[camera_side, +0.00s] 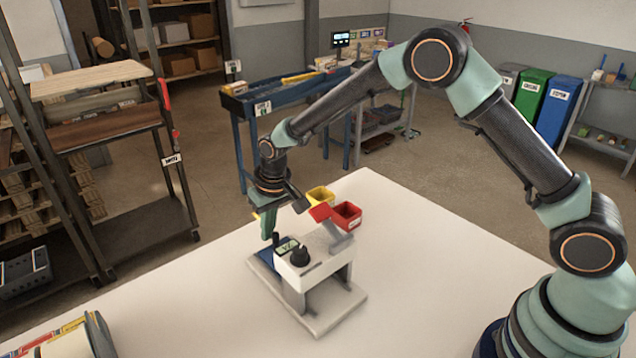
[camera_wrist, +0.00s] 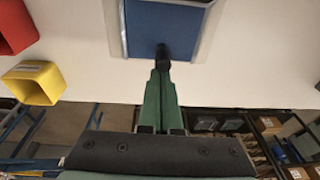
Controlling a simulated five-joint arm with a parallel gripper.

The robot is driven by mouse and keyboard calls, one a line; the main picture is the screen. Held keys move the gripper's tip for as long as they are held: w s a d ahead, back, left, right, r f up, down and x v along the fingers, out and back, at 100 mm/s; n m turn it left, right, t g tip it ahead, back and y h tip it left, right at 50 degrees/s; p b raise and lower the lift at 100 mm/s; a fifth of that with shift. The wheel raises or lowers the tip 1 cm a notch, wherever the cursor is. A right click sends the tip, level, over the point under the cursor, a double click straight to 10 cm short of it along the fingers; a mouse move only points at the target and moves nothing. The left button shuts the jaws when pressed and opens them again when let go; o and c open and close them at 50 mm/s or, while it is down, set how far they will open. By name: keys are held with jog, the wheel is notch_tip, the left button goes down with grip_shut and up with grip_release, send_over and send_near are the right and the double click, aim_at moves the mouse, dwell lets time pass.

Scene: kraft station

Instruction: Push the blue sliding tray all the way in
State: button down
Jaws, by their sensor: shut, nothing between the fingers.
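The blue sliding tray (camera_side: 266,257) sits at the left end of the white machine's grey base, partly under the machine body. It also shows in the wrist view (camera_wrist: 165,30) as a blue panel at the top, between pale rails. A black upright handle (camera_side: 276,239) stands on the tray's outer end; it also shows in the wrist view (camera_wrist: 163,56). My gripper (camera_side: 267,237) points down beside the handle, on its outer side. In the wrist view my green fingers (camera_wrist: 161,75) are closed together and empty, their tips at the handle. I cannot tell whether they touch it.
The white machine (camera_side: 318,266) has a small screen, a black knob (camera_side: 298,257) and a red-ended lever (camera_side: 320,212). A yellow bin (camera_side: 320,196) and a red bin (camera_side: 347,215) stand behind it. A striped-edged object (camera_side: 75,340) lies front left. Much of the white table is clear.

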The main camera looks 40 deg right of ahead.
notch_tip(320, 180, up, 6)
jog(key=shift+r, duration=0.15)
dwell(0.6)
